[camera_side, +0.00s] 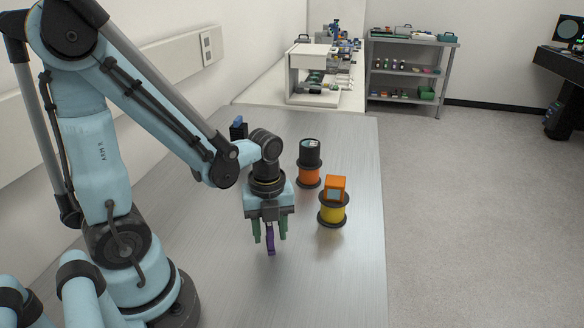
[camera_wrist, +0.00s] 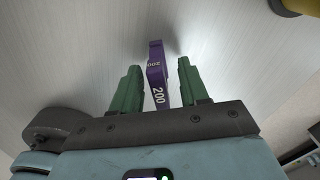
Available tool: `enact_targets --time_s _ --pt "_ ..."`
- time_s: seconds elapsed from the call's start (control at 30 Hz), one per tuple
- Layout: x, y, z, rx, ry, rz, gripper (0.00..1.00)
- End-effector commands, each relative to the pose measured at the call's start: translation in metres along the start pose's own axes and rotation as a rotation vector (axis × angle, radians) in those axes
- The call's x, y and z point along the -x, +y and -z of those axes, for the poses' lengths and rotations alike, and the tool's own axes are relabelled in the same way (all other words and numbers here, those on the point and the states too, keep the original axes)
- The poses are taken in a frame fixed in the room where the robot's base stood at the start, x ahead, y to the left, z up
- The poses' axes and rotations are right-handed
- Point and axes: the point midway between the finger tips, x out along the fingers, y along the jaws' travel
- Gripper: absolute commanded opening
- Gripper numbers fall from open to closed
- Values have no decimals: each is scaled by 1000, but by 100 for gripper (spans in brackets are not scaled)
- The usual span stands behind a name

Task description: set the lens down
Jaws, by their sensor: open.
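A slim purple piece marked "200" (camera_side: 271,243) is at the bench top below my gripper; it also shows in the wrist view (camera_wrist: 157,72). It seems to be the lens in its mount, but no glass is visible. My gripper (camera_side: 270,237) is open, with its green fingers on either side of the purple piece. In the wrist view my gripper (camera_wrist: 159,66) shows a gap between each finger and the piece. The piece appears to stand on the bench, though its foot is hard to make out.
A dark blue item (camera_side: 238,129) stands behind my wrist. The bench's front right is clear.

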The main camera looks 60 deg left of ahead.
Motion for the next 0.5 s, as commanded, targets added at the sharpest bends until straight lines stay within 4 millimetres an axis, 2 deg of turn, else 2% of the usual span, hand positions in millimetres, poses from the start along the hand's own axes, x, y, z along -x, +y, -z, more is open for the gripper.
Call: enact_targets --time_s 0.5 --pt "58 0 0 0 0 0 44"
